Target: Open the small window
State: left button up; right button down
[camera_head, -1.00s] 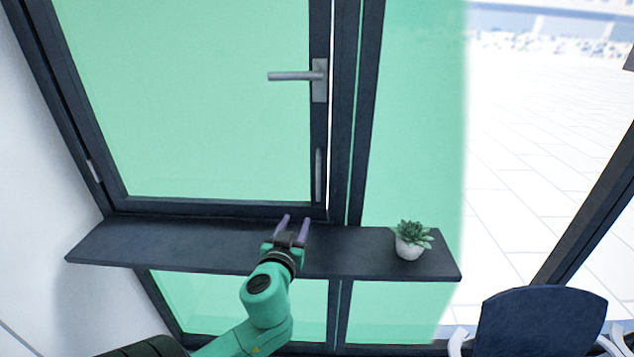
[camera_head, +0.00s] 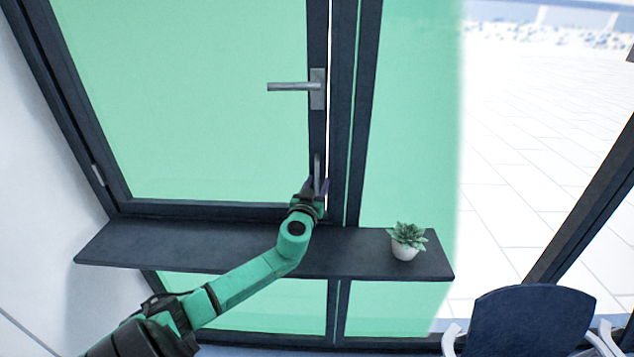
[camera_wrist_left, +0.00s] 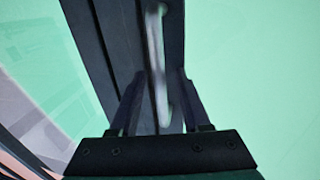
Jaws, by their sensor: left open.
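The small window (camera_head: 200,110) has a dark frame and a green-tinted pane, and looks closed in the head view. A grey lever handle (camera_head: 290,87) sticks out leftward from a plate on its right frame bar. Below it is a slim upright grey pull handle (camera_head: 317,170), which also shows in the left wrist view (camera_wrist_left: 157,60). My left gripper (camera_head: 317,187) is open at the lower end of the pull handle. In the wrist view the handle's lower end lies between the two fingers (camera_wrist_left: 158,100); I cannot tell if they touch it. My right gripper is out of view.
A dark shelf (camera_head: 180,243) runs below the window, under my left forearm. A potted succulent (camera_head: 406,242) stands near its right end. A dark blue chair (camera_head: 530,322) is at the lower right.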

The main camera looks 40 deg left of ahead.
pick_arm(q)
jog(key=shift+c, duration=0.4)
grip_shut()
jog(key=shift+f, duration=0.1)
dwell(0.9)
